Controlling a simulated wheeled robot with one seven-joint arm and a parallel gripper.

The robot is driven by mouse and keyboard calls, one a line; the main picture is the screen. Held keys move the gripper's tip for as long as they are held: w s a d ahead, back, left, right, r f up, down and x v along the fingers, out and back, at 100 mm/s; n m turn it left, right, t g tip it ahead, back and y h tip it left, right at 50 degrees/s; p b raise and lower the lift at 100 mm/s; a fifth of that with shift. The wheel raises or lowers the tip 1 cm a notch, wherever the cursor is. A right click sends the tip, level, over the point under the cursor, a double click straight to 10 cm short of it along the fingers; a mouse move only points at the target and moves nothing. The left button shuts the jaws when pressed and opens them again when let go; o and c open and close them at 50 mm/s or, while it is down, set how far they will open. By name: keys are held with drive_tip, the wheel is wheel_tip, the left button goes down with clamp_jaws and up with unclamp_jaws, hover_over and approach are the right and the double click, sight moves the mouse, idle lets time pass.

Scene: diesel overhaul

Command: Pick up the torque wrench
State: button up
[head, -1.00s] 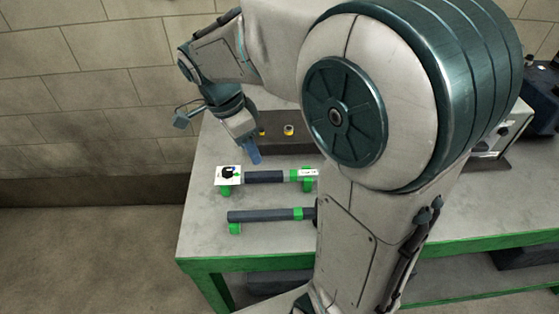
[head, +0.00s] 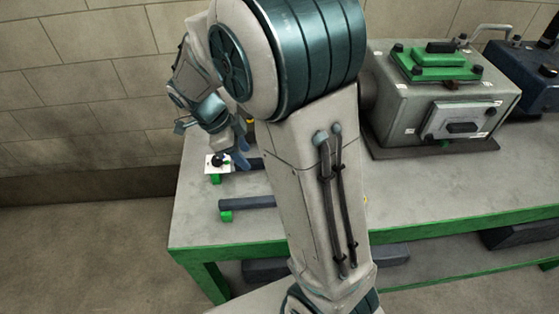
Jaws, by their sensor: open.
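Two long dark tools lie on green rests on the grey bench, largely hidden now by my arm. The upper tool (head: 256,164) shows a short dark length, with a white square plate carrying a black knob (head: 218,163) at its left end. The lower tool (head: 247,202) is a plain dark bar on a green rest. I cannot tell for certain which is the torque wrench. My gripper (head: 243,160), with blue fingers, is open above or beside the upper tool, just right of the white plate. Whether it touches the tool is not clear.
A grey metal housing with a green-topped lid (head: 440,62) stands on the bench to the right. A dark blue machine (head: 527,75) is at the far right. The bench has a green front edge (head: 430,232). Bare bench top (head: 440,185) lies right of my arm.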

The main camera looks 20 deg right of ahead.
sight(251, 162)
drive_tip(key=shift+p+x, duration=0.45)
drive_tip(key=shift+x, duration=2.25)
drive_tip(key=shift+d+r, duration=0.1)
clamp_jaws()
